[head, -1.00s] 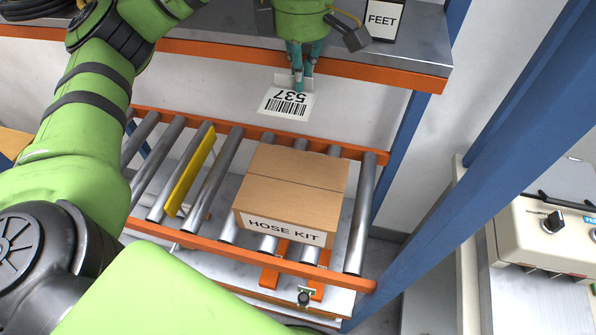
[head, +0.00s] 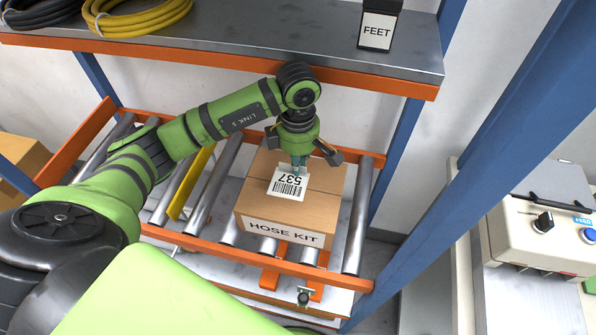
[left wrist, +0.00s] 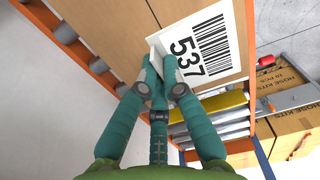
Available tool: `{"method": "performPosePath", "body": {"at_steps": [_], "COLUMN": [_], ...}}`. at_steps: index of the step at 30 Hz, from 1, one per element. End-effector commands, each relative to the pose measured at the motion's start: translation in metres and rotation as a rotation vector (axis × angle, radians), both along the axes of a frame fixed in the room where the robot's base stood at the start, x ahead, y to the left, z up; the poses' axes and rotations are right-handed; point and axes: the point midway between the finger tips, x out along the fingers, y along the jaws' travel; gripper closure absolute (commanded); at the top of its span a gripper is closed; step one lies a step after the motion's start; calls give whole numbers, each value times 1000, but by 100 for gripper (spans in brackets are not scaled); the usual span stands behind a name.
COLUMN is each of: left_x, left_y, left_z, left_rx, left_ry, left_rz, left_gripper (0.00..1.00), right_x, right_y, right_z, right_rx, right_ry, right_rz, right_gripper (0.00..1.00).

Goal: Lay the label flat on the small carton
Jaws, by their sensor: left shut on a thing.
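The small carton (head: 255,214), brown and marked HOSE KIT on its front, sits on the roller conveyor. My left gripper (head: 299,165) is over the carton's top, pointing down. It is shut on the white label (head: 288,186), which bears a barcode and the number 537. In the left wrist view the fingers (left wrist: 160,82) pinch a raised tab of the label (left wrist: 205,50), close over the brown carton top (left wrist: 105,30). I cannot tell whether the label touches the carton. My right gripper is not in view.
The conveyor's orange rail (head: 255,267) and rollers (head: 213,186) surround the carton, with a yellow bar (head: 188,184) to the left. A blue post (head: 450,180) and control box (head: 545,235) stand right.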

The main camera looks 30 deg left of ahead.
Motion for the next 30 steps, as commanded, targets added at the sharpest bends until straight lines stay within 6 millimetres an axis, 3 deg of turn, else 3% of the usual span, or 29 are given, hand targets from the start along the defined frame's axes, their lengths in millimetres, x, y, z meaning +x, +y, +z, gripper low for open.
{"method": "performPosePath", "body": {"at_steps": [12, 25, 26, 27, 30], "left_x": [0, 1, 1, 0, 0], "left_y": [-1, 0, 0, 0, 0], "left_z": [-47, -56, -54, -54, -54], "left_rx": [-1, 0, 0, 0, 0], "left_ry": [2, -1, -1, -1, 0], "left_rz": [0, 0, 0, 0, 0], "left_gripper": [100, 100, 80, 69, 69], "right_x": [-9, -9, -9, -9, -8], "right_y": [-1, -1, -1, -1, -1], "right_z": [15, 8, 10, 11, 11], "right_rx": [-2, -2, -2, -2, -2], "right_ry": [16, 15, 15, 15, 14], "right_rz": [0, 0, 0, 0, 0], "right_gripper": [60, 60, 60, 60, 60]}}
